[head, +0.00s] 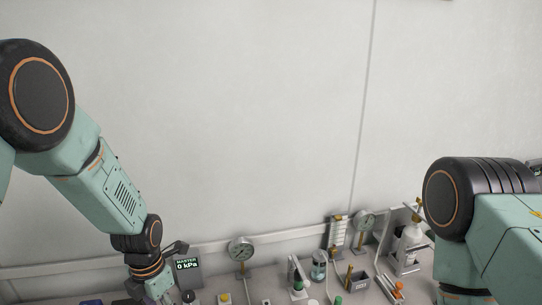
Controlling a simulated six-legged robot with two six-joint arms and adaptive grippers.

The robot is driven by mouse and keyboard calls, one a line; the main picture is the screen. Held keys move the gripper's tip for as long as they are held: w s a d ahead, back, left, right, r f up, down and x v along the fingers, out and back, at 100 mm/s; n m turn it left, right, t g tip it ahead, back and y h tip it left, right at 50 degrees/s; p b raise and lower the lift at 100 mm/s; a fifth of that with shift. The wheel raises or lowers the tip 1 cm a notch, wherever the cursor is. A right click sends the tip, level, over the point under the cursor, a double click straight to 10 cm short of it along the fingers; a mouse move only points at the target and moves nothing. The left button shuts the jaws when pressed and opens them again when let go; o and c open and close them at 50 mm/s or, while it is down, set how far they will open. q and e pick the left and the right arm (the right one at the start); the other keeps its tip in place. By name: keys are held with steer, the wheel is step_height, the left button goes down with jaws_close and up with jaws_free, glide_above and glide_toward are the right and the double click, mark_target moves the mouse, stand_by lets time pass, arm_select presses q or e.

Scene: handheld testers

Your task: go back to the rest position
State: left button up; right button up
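My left arm comes in from the left and bends down to the bench. Its gripper (160,286) is only partly in view at the bottom edge, just left of a small display. Its fingertips are cut off or hidden, so I cannot see whether it is open or holds anything. My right arm stands at the right side, bent with its forearm pointing down. Its gripper is below the picture and not in view.
A display (187,266) reads "MASTER 0 kPa". Along the bench stand a dial gauge (241,249), a second gauge (364,220), a labelled jar (319,265), a grey bin (357,281) and a white bottle (410,239). The wall (240,110) behind is bare.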

arm_select(q)
steer(key=s+d+f+m, duration=0.1)
steer(key=s+f+m, duration=0.8)
steer(key=s+m, duration=0.35)
steer(key=s+f+m, duration=0.2)
steer(key=s+m, duration=1.5)
steer(key=s, duration=0.2)
step_height(320, 180, down, 18)
steer(key=b, duration=1.7)
steer(key=shift+w+d+r+b, duration=0.2)
steer(key=shift+w+r+b, duration=0.1)
steer(key=shift+w, duration=0.15)
arm_select(e)
step_height(320, 180, down, 18)
steer(key=shift+s+d+r, duration=0.15)
steer(key=shift+s, duration=0.1)
steer(key=shift+r, duration=0.1)
